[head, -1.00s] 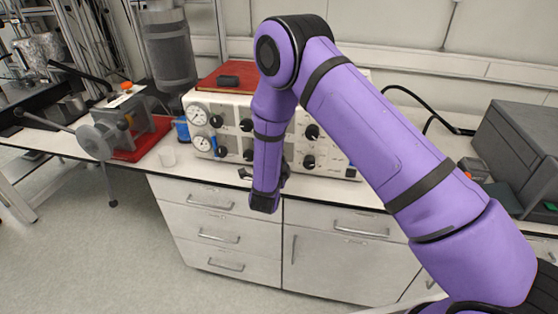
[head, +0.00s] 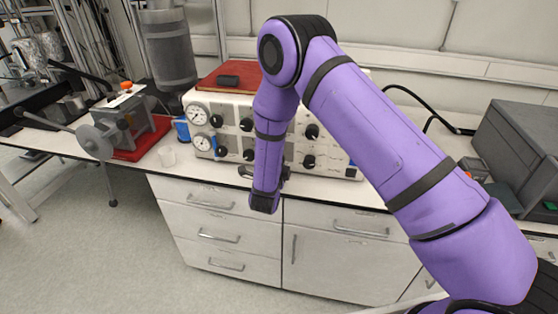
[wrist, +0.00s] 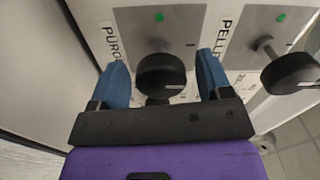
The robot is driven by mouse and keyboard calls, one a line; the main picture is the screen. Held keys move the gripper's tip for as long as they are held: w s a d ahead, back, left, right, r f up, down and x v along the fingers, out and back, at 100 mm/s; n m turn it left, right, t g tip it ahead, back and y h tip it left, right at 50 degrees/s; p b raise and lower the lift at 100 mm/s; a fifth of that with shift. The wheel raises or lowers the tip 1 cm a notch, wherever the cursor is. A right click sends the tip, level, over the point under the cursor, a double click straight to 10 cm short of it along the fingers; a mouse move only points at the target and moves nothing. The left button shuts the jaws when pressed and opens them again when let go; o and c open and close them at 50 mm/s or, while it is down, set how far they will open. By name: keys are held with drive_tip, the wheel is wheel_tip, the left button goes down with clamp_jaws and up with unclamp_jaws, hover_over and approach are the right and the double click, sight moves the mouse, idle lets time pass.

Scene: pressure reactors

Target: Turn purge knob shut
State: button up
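The purge knob (wrist: 160,76) is a round black knob on a pale panel, beside a partly covered label that starts "PURG". Its white mark points to the right in the wrist view. A green dot sits above it. My gripper (wrist: 161,60) is open, with one blue finger on each side of the knob. Gaps show between both fingers and the knob, so it is not gripped. In the head view my purple arm covers part of the instrument panel (head: 232,136); the purge knob and my fingers cannot be made out there.
A second black knob (wrist: 290,73), by a label starting "PELLE", lies just right of my right finger. Two gauges (head: 197,113) and several other knobs are on the panel. A grey box (head: 520,145) stands at right on the bench.

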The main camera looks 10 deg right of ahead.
drive_tip(key=v, duration=1)
drive_tip(key=shift+s+a, duration=0.15)
drive_tip(key=shift+s, duration=0.2)
